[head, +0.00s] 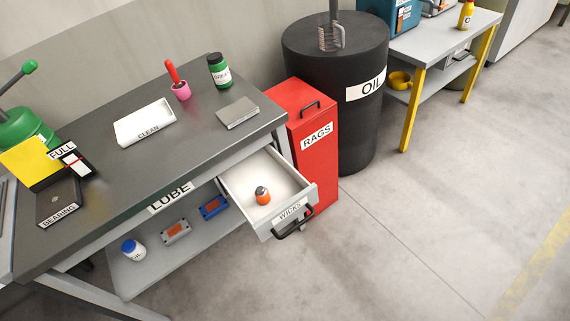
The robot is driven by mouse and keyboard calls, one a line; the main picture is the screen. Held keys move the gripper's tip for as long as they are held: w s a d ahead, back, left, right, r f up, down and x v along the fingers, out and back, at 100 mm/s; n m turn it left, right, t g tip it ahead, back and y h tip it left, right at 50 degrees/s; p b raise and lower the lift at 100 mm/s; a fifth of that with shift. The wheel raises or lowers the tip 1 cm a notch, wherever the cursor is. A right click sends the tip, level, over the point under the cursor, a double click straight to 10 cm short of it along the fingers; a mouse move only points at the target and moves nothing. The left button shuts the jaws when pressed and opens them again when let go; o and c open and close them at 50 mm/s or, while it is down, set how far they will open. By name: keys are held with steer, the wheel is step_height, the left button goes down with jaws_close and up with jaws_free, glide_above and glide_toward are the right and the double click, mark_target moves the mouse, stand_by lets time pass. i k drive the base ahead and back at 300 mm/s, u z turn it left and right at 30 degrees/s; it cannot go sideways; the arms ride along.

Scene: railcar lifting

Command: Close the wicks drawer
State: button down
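The wicks drawer (310,196) is pulled out from under the right end of the dark-topped lube bench (190,145). It is a white tray with a grey front, a WICKS label (289,211) and a dark handle (294,224). A small orange object with a grey top (262,196) sits inside it. The drawer front stands out past the bench edge, with the red rags bin close behind it on the right. My gripper does not show in this view.
The red RAGS bin (318,165) and black OIL drum (350,130) stand right of the drawer. A bench with yellow legs (411,110) is farther back. The lower shelf (150,270) holds a bottle and two small items. The floor in front is clear.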

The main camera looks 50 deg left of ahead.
mark_target(291, 195)
steer(key=u, duration=0.1)
steer(key=k, duration=1)
steer(key=u, duration=0.75)
steer(key=i, duration=1.05)
steer(key=z, duration=0.05)
